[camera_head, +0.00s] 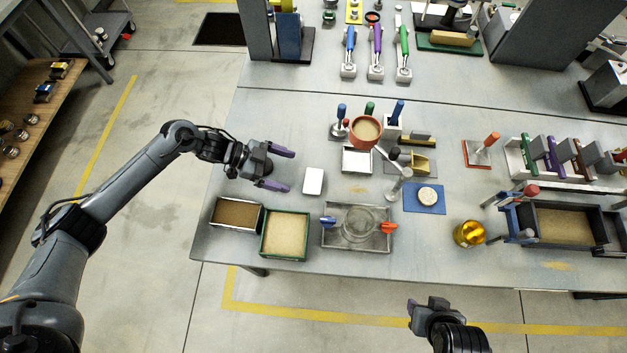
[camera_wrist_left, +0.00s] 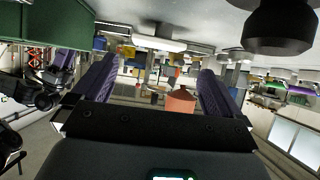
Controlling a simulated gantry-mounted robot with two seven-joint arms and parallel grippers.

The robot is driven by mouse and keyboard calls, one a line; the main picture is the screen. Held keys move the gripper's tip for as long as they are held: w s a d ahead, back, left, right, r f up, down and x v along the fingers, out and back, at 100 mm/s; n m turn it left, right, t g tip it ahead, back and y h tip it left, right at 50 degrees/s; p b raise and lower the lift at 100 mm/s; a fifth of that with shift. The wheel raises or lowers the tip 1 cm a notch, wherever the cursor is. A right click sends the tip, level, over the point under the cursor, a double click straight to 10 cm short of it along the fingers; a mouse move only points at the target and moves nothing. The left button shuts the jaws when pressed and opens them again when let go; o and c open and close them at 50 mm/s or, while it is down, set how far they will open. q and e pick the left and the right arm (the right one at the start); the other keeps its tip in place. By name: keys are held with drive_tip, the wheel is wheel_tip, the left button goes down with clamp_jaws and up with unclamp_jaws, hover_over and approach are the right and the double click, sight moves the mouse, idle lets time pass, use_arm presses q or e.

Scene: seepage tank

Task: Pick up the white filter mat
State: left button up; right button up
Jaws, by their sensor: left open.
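The white filter mat (camera_head: 313,181) looks like a small white rectangle lying flat on the grey table, left of the middle. My left gripper (camera_head: 287,171) is open and empty, its two purple fingers pointing right toward the mat from just left of it. The gripper appears to be above the table and apart from the mat. In the left wrist view the purple fingers (camera_wrist_left: 158,80) stand wide apart with nothing between them; I cannot make out the mat there. My right gripper (camera_head: 425,306) shows small at the front edge, and its jaws are unclear.
A brown-filled tray (camera_head: 237,213) and a green-rimmed sand tray (camera_head: 285,234) stand in front of the mat. A metal tray with a glass dish (camera_head: 360,226) is front right. A white-lined tray (camera_head: 356,160) and a red sand bowl (camera_head: 365,130) stand behind right.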

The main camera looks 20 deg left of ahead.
sight(313, 180)
use_arm(q)
drive_tip(key=shift+x, duration=3.4)
drive_tip(key=shift+s+r, duration=0.1)
drive_tip(key=shift+s, duration=0.05)
drive_tip(key=c, duration=0.8)
